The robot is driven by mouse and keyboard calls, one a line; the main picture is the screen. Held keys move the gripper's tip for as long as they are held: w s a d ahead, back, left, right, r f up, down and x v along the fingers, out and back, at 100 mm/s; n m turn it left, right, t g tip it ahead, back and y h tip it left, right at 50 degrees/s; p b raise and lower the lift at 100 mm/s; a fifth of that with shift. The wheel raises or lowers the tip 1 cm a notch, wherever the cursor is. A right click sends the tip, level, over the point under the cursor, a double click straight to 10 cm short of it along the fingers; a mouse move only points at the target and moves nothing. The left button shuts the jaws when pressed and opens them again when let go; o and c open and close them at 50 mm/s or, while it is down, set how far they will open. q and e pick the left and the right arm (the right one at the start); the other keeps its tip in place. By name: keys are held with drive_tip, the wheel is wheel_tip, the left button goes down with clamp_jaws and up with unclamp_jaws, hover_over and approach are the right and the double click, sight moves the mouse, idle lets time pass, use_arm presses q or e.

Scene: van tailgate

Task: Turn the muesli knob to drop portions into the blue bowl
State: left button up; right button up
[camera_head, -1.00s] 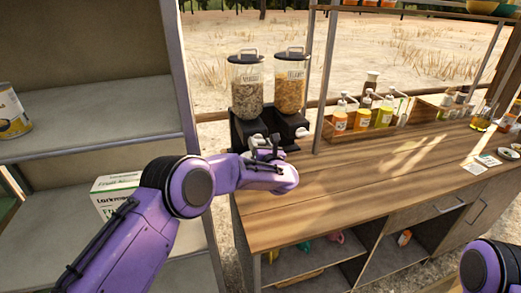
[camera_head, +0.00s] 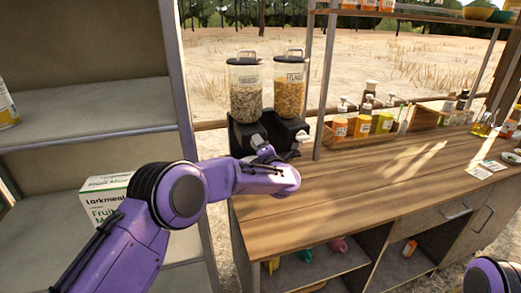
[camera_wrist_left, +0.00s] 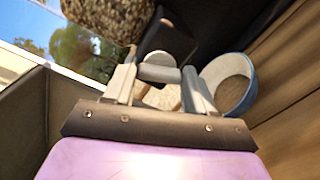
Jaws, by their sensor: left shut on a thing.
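The muesli dispenser (camera_head: 246,92) is the left of two clear containers with dark lids, and holds greyish-brown muesli; it shows at the top of the left wrist view (camera_wrist_left: 108,14). Its grey knob (camera_wrist_left: 158,73) lies between the fingers of my left gripper (camera_wrist_left: 162,88), which is shut on it. In the head view my left gripper (camera_head: 262,150) is at the front of the dispenser stand, its fingertips partly hidden. The blue bowl (camera_wrist_left: 248,100) is beside the right finger in the wrist view; its visible inside is pale. My right gripper is out of view.
The flakes dispenser (camera_head: 289,88) stands right beside the muesli one. Bottles in a wooden tray (camera_head: 372,138) stand further right. The wooden counter (camera_head: 350,190) is clear in front. A shelf unit (camera_head: 90,120) with a carton (camera_head: 105,198) is at left.

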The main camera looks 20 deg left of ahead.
use_arm(q)
drive_tip(key=shift+d+f+m, duration=0.1)
drive_tip(key=shift+f+m, duration=0.1)
drive_tip(key=shift+m, duration=1.7)
drive_tip(key=o, duration=1)
drive_tip(key=shift+o, duration=0.2)
drive_tip(key=b+v, duration=0.2)
drive_tip(key=v, duration=0.8)
drive_tip(key=shift+s+d, duration=0.25)
